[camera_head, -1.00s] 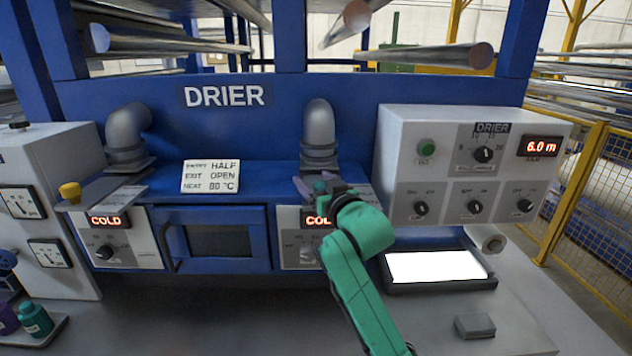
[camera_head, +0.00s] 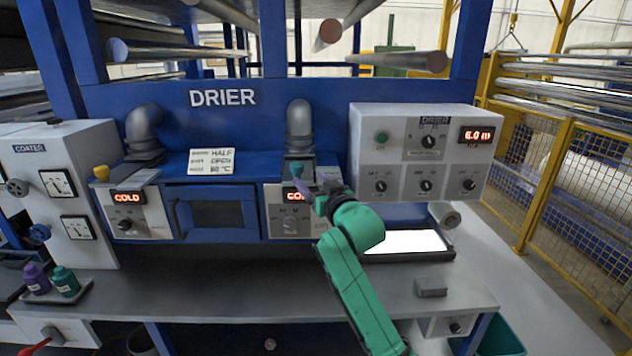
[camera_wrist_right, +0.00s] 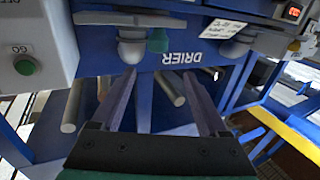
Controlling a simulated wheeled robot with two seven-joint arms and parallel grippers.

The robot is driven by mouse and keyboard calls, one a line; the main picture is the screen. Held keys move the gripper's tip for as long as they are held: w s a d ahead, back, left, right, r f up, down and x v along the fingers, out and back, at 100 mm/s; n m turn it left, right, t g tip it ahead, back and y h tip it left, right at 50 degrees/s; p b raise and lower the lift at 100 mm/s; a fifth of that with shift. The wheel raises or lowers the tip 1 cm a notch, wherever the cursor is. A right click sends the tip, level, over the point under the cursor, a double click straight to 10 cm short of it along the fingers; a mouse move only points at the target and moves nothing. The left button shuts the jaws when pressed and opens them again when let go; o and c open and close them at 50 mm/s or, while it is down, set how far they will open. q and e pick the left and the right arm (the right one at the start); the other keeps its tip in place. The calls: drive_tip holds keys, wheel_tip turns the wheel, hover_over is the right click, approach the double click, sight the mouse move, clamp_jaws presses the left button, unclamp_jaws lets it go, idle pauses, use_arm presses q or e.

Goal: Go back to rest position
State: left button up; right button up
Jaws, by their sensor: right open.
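My right gripper (camera_head: 312,190) is in front of the drier's right-hand control panel (camera_head: 277,218), at the end of my green arm. In the right wrist view the gripper (camera_wrist_right: 163,92) has its two purple fingers spread apart with nothing between them. A teal handle (camera_head: 297,172) stands at the foot of the right grey pipe, close to the fingertips in the head view. The teal handle (camera_wrist_right: 158,41) also shows in the wrist view, beyond the fingers and apart from them. My left gripper is not in view.
The blue drier (camera_head: 222,98) has a closed windowed door (camera_head: 211,215) and a yellow handle (camera_head: 101,173) at left. A grey switch box (camera_head: 415,150) and a lit white panel (camera_head: 405,241) are at right. The grey counter (camera_head: 230,290) is largely clear; bottles (camera_head: 66,282) stand at its left.

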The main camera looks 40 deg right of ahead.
drive_tip(key=s+a+f+n+g+y, duration=0.1)
drive_tip(key=s+a+f+g, duration=0.25)
drive_tip(key=f, duration=0.65)
drive_tip(key=s+a+f+n+g+y, duration=0.1)
drive_tip(key=s+a+f+g, duration=0.2)
drive_tip(key=f, duration=0.6)
drive_tip(key=s+a+f+n+g+y, duration=0.1)
drive_tip(key=s+a+f+g, duration=0.35)
drive_tip(key=s+f, duration=0.35)
drive_tip(key=s+a+f+n+g+y, duration=0.1)
drive_tip(key=s+a+f+g, duration=0.2)
drive_tip(key=s+a+f, duration=0.5)
drive_tip(key=s+d+f+g+b, duration=0.1)
drive_tip(key=s+d+f+b, duration=0.15)
drive_tip(key=f, duration=1.15)
drive_tip(key=s+d+f+b, duration=0.15)
drive_tip(key=s+f, duration=0.25)
drive_tip(key=f, duration=0.9)
use_arm(q)
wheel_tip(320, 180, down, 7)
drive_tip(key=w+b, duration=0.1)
drive_tip(key=b, duration=0.2)
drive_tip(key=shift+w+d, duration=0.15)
use_arm(e)
drive_tip(key=s+d+f+n+g, duration=0.1)
drive_tip(key=s+f, duration=1.4)
drive_tip(key=f, duration=0.1)
drive_tip(key=shift+s+d+g, duration=0.2)
drive_tip(key=shift+d+g, duration=0.1)
drive_tip(key=shift+d, duration=0.1)
